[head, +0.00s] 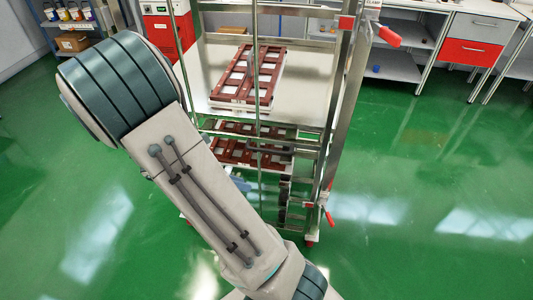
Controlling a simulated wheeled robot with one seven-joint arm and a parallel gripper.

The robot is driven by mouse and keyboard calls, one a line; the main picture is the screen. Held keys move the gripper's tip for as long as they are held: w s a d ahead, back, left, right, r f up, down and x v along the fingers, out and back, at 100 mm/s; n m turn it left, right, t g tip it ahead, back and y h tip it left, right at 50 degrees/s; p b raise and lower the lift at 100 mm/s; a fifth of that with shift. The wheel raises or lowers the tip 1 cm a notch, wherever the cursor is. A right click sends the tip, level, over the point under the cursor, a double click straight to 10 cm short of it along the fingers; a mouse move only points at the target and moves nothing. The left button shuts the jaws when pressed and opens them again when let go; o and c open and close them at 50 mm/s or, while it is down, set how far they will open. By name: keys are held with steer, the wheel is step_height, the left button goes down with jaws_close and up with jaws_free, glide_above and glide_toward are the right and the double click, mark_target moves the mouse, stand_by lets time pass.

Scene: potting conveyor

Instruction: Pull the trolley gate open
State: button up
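The trolley (345,110) is a tall metal rack in the middle of the head view, with shelves seen from above. Thin upright bars (256,60) cross its near side and look like part of the gate; I cannot tell whether the gate is fully shut. My arm crosses the left and lower part of the view and hides the trolley's lower left side. My gripper is not in view.
A dark red tray (266,76) lies on the upper shelf, with more trays (240,152) below. A red and white cabinet (168,30) stands behind at left. White benches (435,65) with a red drawer (470,52) stand at back right. The green floor (430,180) at right is clear.

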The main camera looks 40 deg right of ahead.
steer(key=w+d+f+n+h+b, duration=0.2)
steer(key=w+f+n+h, duration=0.25)
steer(key=n, duration=0.25)
steer(key=n+t+h, duration=0.4)
steer(key=n+h, duration=0.1)
steer(key=n, duration=0.2)
glide_toward(268, 150)
steer(key=d, duration=0.6)
steer(key=d+b, duration=0.1)
steer(key=d, duration=0.3)
steer(key=shift+s+r, duration=0.35)
steer(key=shift+c, duration=0.3)
jaws_close()
